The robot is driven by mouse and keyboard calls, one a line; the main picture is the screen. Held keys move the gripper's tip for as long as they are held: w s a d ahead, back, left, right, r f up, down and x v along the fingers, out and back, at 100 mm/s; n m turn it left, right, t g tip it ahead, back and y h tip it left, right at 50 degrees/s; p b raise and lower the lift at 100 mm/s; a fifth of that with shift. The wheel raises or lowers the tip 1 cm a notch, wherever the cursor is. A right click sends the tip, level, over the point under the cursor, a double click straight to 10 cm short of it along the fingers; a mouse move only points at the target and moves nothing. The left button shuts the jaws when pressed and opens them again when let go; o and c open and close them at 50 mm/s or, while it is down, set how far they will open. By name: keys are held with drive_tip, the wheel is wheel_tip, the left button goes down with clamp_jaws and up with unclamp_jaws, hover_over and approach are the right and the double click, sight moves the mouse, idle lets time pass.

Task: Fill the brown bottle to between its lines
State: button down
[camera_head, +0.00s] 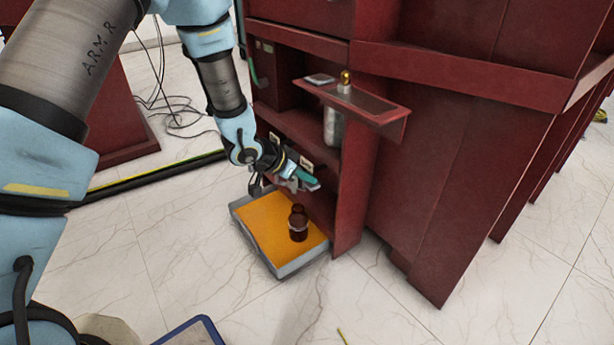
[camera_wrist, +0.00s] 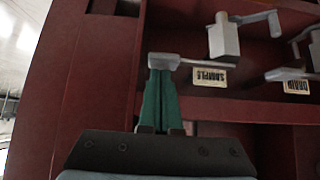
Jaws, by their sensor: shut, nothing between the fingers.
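The brown bottle (camera_head: 298,226) stands upright in a grey tray with an orange-yellow floor, below and a little right of my gripper. A pale band shows around it; its lines and fill level cannot be made out. My gripper (camera_head: 308,184) is shut and empty in front of the red cabinet. In the wrist view my green fingers (camera_wrist: 161,72) are together, their tips at the left end of a grey lever (camera_wrist: 190,63). Whether they touch it I cannot tell. The lever lies beside a valve (camera_wrist: 223,36) and above an upside-down SAMPLE label (camera_wrist: 209,77).
A second grey lever (camera_wrist: 305,74) with a DRAIN label (camera_wrist: 296,87) is to the right. The tray's rim (camera_head: 303,262) surrounds the bottle. A red shelf (camera_head: 385,117) juts out above, near a silver cylinder (camera_head: 333,128). Cables (camera_head: 175,118) lie on the floor at left.

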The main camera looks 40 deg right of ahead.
sight(309, 188)
drive_tip(key=shift+f, duration=0.1)
drive_tip(key=f+b, duration=0.1)
drive_tip(key=b, duration=0.1)
drive_tip(key=shift+s+t+b, duration=0.2)
drive_tip(key=shift+t+b, duration=0.1)
drive_tip(key=shift+b, duration=0.05)
drive_tip(key=f+b, duration=0.1)
drive_tip(key=b, duration=0.1)
drive_tip(key=m+t+b, duration=0.1)
drive_tip(key=b, duration=0.1)
drive_tip(key=shift+s+f+b, duration=0.2)
drive_tip(key=shift+f+b, duration=0.1)
drive_tip(key=shift+f, duration=0.9)
drive_tip(key=shift+a+f, duration=0.1)
drive_tip(key=shift+a+f, duration=0.1)
drive_tip(key=shift+a, duration=0.05)
idle(0.9)
drive_tip(key=shift+w+t, duration=0.15)
drive_tip(key=shift+t, duration=0.15)
idle(4.3)
